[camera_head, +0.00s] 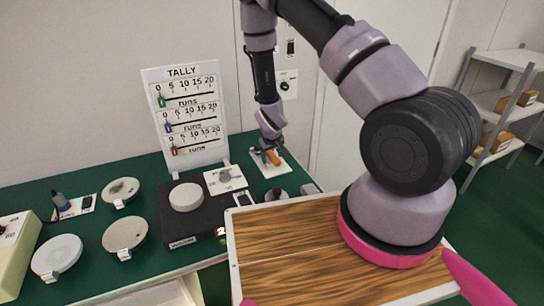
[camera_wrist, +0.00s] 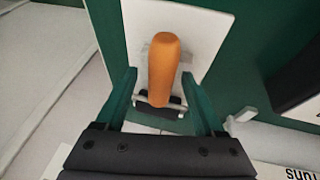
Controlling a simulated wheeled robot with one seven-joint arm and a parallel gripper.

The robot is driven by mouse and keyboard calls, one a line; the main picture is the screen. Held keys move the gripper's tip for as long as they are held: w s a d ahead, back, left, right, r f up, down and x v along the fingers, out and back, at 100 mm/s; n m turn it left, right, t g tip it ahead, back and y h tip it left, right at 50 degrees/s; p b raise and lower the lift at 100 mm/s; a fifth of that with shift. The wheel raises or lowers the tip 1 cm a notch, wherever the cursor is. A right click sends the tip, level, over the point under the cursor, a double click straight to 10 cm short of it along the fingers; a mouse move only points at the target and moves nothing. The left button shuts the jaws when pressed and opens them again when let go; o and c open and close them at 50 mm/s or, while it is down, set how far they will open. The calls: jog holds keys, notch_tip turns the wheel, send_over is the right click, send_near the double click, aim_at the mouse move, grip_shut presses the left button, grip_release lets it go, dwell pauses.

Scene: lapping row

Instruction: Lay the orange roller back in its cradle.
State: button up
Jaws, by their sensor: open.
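The orange roller (camera_wrist: 163,68) lies lengthwise over a white plate (camera_wrist: 198,30) in the wrist view. Grey bracket-like parts of the cradle (camera_wrist: 150,108) show at its near end and beside its middle. It seems to rest on them, but I cannot tell how well it is seated. My gripper (camera_wrist: 156,80) is open, with one green finger on each side of the roller and gaps between. In the head view the roller (camera_head: 273,157) is a small orange patch below my gripper (camera_head: 266,153), over the white plate (camera_head: 268,169) near the wall.
A tally board (camera_head: 187,115) stands left of the plate. A dark machine with a pale disc (camera_head: 186,197) and several loose discs sit on the green table (camera_head: 150,170). My wood-topped deck is in front. A shelf (camera_head: 500,105) stands at right.

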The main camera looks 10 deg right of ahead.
jog(key=v, duration=1)
jog(key=shift+s+r, duration=0.2)
jog(key=shift+r, duration=0.15)
jog(key=s+d+r+m+y, duration=0.1)
jog(key=s+d+r+m, duration=0.1)
jog(key=r, duration=1.1)
jog(key=s+d+r+m+y, duration=0.1)
jog(key=s+r+m+y, duration=0.15)
jog(key=r, duration=1.15)
jog(key=s+d+r+m+t, duration=0.2)
jog(key=s+d+r, duration=0.1)
jog(key=s+r, duration=1.1)
jog(key=s, duration=0.4)
jog(key=shift+s+d+r+t, duration=0.2)
jog(key=shift+d+r+t, duration=0.1)
jog(key=shift+d+r, duration=0.1)
